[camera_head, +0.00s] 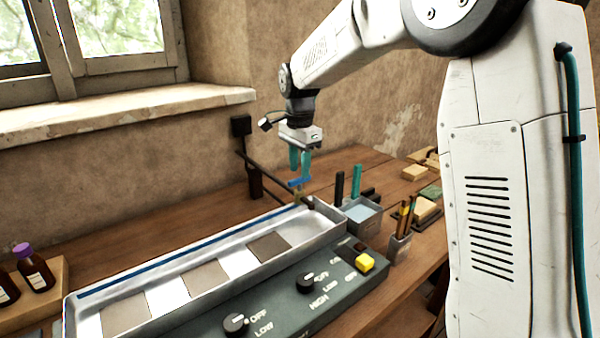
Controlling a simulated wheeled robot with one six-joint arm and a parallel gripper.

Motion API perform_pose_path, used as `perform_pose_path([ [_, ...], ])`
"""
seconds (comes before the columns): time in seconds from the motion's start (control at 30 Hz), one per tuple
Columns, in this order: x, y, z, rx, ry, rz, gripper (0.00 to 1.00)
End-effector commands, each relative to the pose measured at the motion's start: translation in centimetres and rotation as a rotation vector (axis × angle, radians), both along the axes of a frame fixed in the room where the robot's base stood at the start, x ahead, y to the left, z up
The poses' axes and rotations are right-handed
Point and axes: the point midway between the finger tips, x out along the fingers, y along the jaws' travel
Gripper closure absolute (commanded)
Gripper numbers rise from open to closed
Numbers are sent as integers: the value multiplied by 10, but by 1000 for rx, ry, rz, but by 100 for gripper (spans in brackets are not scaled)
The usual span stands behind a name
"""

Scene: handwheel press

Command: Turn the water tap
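The water tap has a blue lever handle (299,183) and a small brassy body just below it. It stands at the far right end of a long metal trough. My gripper (301,172) points down from above with two teal fingers. A narrow gap shows between the fingers, and nothing is seen held in it. The fingertips are right above or at the blue handle. I cannot tell whether they touch it.
The trough (72,310) runs along the bench behind a dark control panel with knobs (306,283) and a yellow button (364,262). A grey box (362,222) and a brush cup (398,248) stand right of the tap. A dark bar (265,176) slants behind it.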

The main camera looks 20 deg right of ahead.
Motion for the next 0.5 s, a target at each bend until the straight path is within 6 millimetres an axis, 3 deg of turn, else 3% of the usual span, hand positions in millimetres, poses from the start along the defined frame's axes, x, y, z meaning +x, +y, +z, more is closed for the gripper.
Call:
perform_pose_path([
  [0.2,0,0,-21,0,1,1,67],
  [0.5,0,1,-24,0,-1,2,67],
])
